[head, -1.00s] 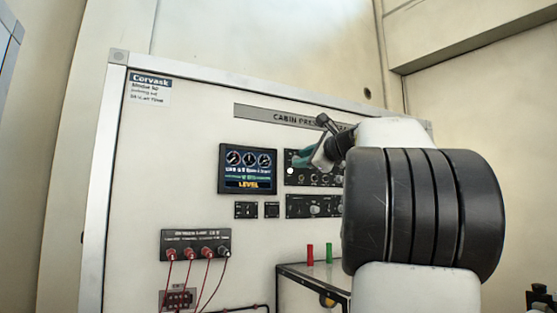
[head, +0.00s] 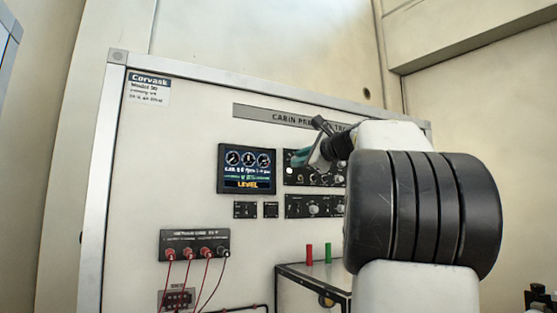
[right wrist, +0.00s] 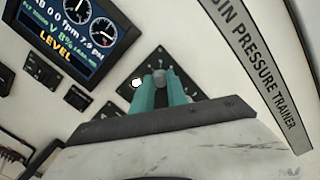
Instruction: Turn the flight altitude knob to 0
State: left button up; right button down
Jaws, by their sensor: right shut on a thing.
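The upper black control panel (head: 334,180) is to the right of the display, under the cabin pressure title strip. My right gripper (head: 299,159) reaches its upper left part from the right. In the right wrist view, the teal fingers of my right gripper (right wrist: 158,88) are shut on a grey round knob (right wrist: 159,77), one finger on each side. The fingers hide most of the knob, and its pointer and scale cannot be read. The display (head: 247,170) shows several dials and the word LEVEL. My left gripper is not in view.
A white round spot (right wrist: 136,83) is just left of the fingers. A lower knob panel (head: 313,206) and small switch panels (head: 245,210) sit below. Red and green posts (head: 309,254) stand on a box at lower right. Red leads (head: 188,265) hang at lower left.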

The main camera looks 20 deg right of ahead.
jog(key=shift+a+f+n+g+h, duration=0.15)
jog(key=shift+n+h, duration=0.15)
jog(key=shift+n, duration=3.85)
jog(key=shift+d+r+n+g+h, duration=0.15)
jog(key=shift+n+h, duration=0.15)
jog(key=shift+n, duration=3.85)
jog(key=shift+a+f, duration=0.1)
jog(key=c, duration=1.6)
grip_release()
jog(key=s, duration=0.7)
jog(key=shift+s+d+r, duration=0.25)
jog(key=shift+s+d, duration=0.1)
